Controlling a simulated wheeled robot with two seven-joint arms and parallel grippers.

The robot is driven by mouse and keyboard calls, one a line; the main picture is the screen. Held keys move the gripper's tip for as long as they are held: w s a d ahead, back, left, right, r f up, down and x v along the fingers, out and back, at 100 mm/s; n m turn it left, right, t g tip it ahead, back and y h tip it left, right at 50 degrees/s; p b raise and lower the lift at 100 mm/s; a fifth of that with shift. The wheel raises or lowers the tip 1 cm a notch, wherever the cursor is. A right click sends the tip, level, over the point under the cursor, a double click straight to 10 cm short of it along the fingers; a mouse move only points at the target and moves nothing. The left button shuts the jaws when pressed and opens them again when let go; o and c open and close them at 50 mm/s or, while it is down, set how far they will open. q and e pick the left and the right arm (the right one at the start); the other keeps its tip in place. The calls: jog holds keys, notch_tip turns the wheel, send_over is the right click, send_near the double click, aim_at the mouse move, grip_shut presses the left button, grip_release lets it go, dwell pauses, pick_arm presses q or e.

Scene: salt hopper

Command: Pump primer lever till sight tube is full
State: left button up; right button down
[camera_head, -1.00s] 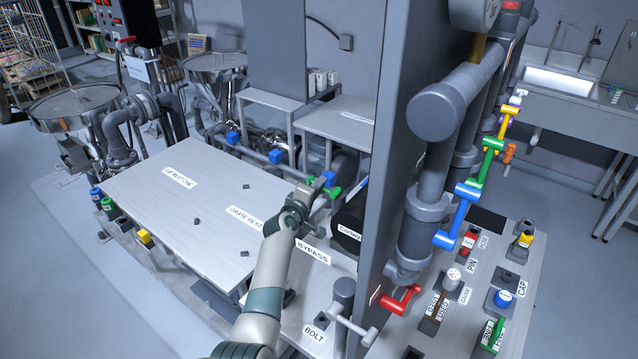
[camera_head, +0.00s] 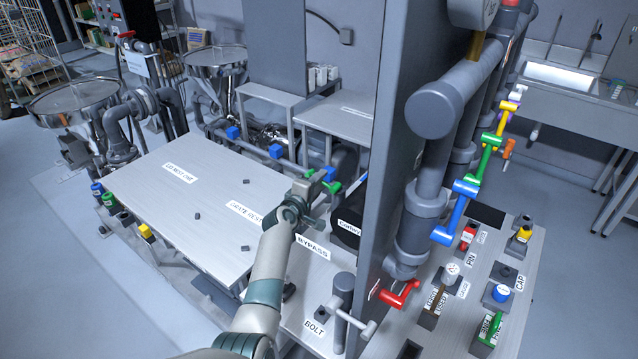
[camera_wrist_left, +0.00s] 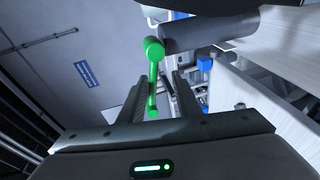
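My left gripper (camera_head: 322,187) is out over the far right end of the white-topped bench, beside a green lever (camera_head: 335,188). In the left wrist view the green lever (camera_wrist_left: 152,75) hangs from the end of a dark grey pipe. The open fingers (camera_wrist_left: 158,98) point toward it, and its lower end shows between them; I cannot tell whether they touch it. I cannot tell which part is the primer lever, and I cannot make out a sight tube or its level. My right gripper is not in view.
A tall grey panel (camera_head: 385,150) stands right of my left arm. Beyond it are coloured handles, including a red one (camera_head: 400,295) and a blue one (camera_head: 455,212). A grey T-handle (camera_head: 353,318) stands near the BOLT label. The labelled bench top (camera_head: 165,205) is mostly clear.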

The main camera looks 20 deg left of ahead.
pick_arm(q)
jog(key=shift+s+a+f, duration=0.1)
jog(key=shift+s+f, duration=0.05)
jog(key=b+v, duration=0.2)
jog(key=v, duration=1.5)
jog(key=shift+s, duration=0.1)
dwell(0.5)
